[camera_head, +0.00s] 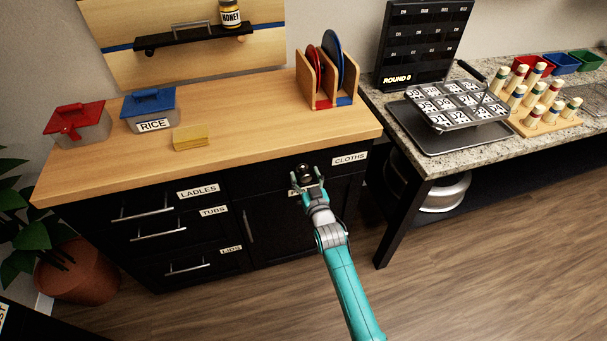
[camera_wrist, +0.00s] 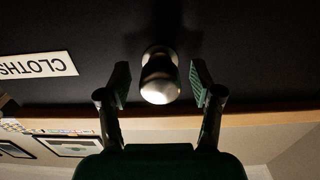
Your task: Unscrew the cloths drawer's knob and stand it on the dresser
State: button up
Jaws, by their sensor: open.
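The knob (camera_head: 304,171) is a dark, rounded metal knob on the black front of the cloths drawer (camera_head: 270,181), left of the CLOTHS label. In the wrist view the knob (camera_wrist: 160,76) sits between my open fingers, with a gap on each side. My gripper (camera_head: 307,184) is at the drawer front, its fingers around the knob without touching it; the gripper also shows in the wrist view (camera_wrist: 160,84). The wooden dresser top (camera_head: 255,140) lies above the drawer. The drawer looks shut.
A yellow sponge-like block (camera_head: 190,138), a RICE box with blue lid (camera_head: 151,110) and a red-lidded box (camera_head: 78,125) stand on the left of the top. A plate rack (camera_head: 318,100) stands at right. The top's front middle is clear. A granite table (camera_head: 425,150) adjoins.

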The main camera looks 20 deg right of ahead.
aim_at(307, 180)
jog(key=shift+c, duration=0.2)
grip_shut()
jog(key=n, duration=0.2)
jog(key=shift+n, duration=0.4)
jog(key=shift+s, duration=0.1)
jog(key=shift+s, duration=0.95)
jog(key=shift+s, duration=2.35)
